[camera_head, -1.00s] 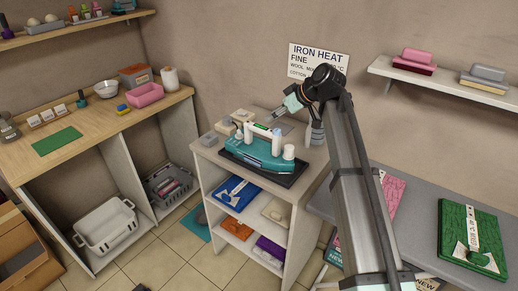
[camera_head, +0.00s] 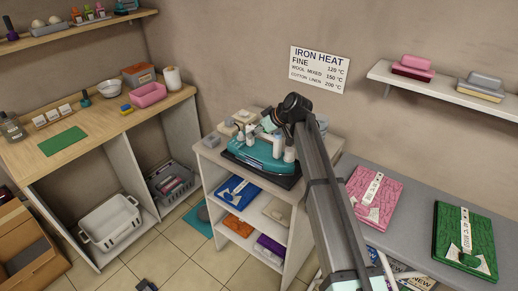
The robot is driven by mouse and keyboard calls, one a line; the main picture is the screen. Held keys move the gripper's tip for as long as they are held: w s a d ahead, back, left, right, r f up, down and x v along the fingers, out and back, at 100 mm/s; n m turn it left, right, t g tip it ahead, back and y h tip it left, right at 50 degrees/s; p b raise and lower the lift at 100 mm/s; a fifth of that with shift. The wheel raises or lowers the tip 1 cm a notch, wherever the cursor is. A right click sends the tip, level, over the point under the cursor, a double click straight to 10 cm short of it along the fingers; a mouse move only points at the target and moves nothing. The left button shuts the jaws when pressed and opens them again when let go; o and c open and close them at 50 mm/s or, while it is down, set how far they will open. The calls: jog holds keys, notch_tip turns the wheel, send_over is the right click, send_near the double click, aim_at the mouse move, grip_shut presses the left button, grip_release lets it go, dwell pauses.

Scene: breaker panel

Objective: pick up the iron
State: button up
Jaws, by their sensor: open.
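The teal iron (camera_head: 258,157) rests on a dark flat base (camera_head: 284,180) on top of the white shelf unit. White upright parts show at its right end. My gripper (camera_head: 266,127) is open and sits right above the iron, at its handle. The gripper and wrist cover much of the handle, and I cannot tell whether the fingers touch it or stand around it.
Small light blocks (camera_head: 227,128) stand behind and left of the iron. A wall sign (camera_head: 319,69) hangs behind. A grey table (camera_head: 412,223) with pink (camera_head: 376,195) and green (camera_head: 466,240) packages is at the right. A wooden counter (camera_head: 75,121) is at the left.

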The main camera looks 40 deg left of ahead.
jog(key=shift+a+f, duration=0.45)
grip_shut()
jog(key=shift+r, duration=0.15)
jog(key=shift+a+r, duration=0.1)
jog(key=shift+r, duration=0.4)
notch_tip(320, 180, up, 19)
jog(key=b, duration=0.4)
jog(key=shift+r, duration=0.15)
